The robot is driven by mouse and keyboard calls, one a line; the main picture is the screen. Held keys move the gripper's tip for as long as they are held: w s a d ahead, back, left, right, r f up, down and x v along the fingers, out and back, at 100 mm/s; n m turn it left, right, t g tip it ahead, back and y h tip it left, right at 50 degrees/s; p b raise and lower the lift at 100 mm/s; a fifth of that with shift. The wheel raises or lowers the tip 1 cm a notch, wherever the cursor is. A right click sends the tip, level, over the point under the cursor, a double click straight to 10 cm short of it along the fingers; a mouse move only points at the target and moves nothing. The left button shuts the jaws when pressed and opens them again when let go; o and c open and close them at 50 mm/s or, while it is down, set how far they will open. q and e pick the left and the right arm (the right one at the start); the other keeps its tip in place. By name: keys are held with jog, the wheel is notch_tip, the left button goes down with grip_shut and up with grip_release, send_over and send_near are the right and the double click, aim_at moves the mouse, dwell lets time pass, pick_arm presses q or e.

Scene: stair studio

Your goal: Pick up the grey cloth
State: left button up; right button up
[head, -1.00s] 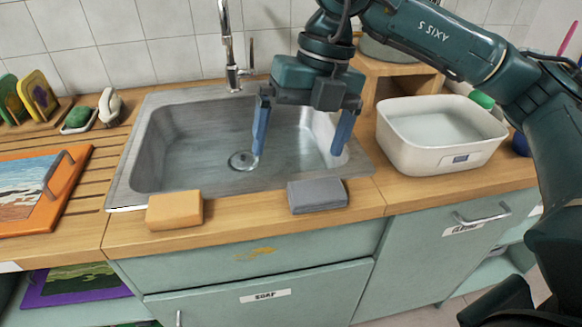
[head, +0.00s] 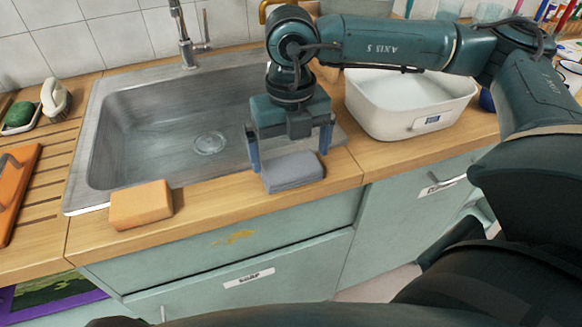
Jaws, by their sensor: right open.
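The grey cloth (head: 293,172) is a folded block on the wooden counter edge in front of the sink, right of centre. My right gripper (head: 289,162) is open, pointing down over it. One blue finger shows at the cloth's left side and the other at its right side, near its back. I cannot tell whether the fingers touch it. My left gripper does not show.
An orange block (head: 141,204) lies on the counter edge to the left. The metal sink (head: 150,140) is empty behind. A white tub (head: 385,121) stands on the counter to the right. Drawer and cupboard fronts (head: 230,250) are below.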

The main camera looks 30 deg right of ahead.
aim_at(290, 166)
jog(key=shift+f, duration=1.5)
jog(key=shift+c, duration=0.3)
jog(key=c, duration=0.5)
jog(key=shift+c, duration=0.2)
